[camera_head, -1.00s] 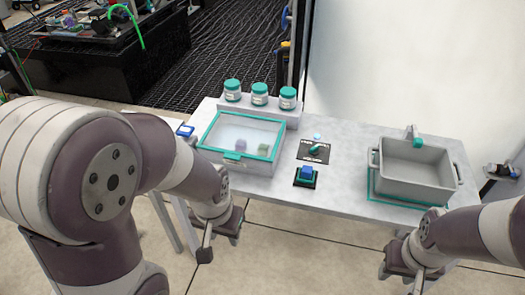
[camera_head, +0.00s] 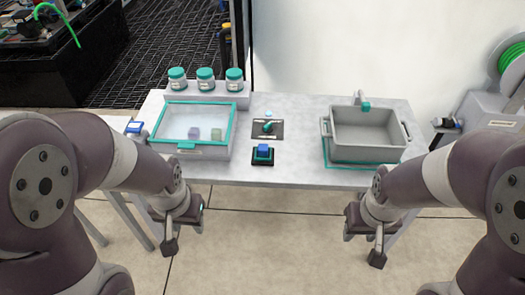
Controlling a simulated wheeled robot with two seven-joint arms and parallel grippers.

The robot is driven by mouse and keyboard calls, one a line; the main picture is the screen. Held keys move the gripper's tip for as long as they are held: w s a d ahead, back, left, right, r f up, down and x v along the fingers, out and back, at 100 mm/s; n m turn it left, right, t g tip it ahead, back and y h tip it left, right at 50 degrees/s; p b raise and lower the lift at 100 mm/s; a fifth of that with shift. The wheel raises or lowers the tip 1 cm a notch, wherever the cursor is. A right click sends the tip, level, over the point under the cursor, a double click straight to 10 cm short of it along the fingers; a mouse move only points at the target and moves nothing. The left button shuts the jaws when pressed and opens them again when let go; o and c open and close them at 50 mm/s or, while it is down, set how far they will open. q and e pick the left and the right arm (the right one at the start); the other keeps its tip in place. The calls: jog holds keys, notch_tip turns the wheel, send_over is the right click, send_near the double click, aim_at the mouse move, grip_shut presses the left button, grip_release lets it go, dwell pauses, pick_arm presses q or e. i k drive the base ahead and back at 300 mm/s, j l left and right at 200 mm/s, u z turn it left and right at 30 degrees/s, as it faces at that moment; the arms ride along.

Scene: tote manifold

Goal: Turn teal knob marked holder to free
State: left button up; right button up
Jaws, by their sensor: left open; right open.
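The teal knob (camera_head: 267,127) sits on a dark marked plate (camera_head: 277,135) near the middle of the table. Its label is too small to read. Just in front of it is a blue block (camera_head: 263,149) on a dark, teal-edged base. My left gripper (camera_head: 184,232) is open and empty in front of the table's front edge, left of and nearer than the knob. My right gripper (camera_head: 364,242) is open and empty in front of the table, to the right. Both are well apart from the knob.
A teal-framed clear-lidded box (camera_head: 205,152) holding small blocks stands left of the knob. Several teal-lidded jars (camera_head: 205,78) stand behind it. A grey tote (camera_head: 368,150) stands on the right in a teal outline. The table between box and tote is mostly clear.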

aim_at(268, 129)
jog(key=i+j+z, duration=0.25)
jog(key=i, duration=0.3)
jog(key=i+j+z, duration=0.3)
jog(key=i, duration=0.2)
jog(key=i+l, duration=0.05)
jog(key=l, duration=0.05)
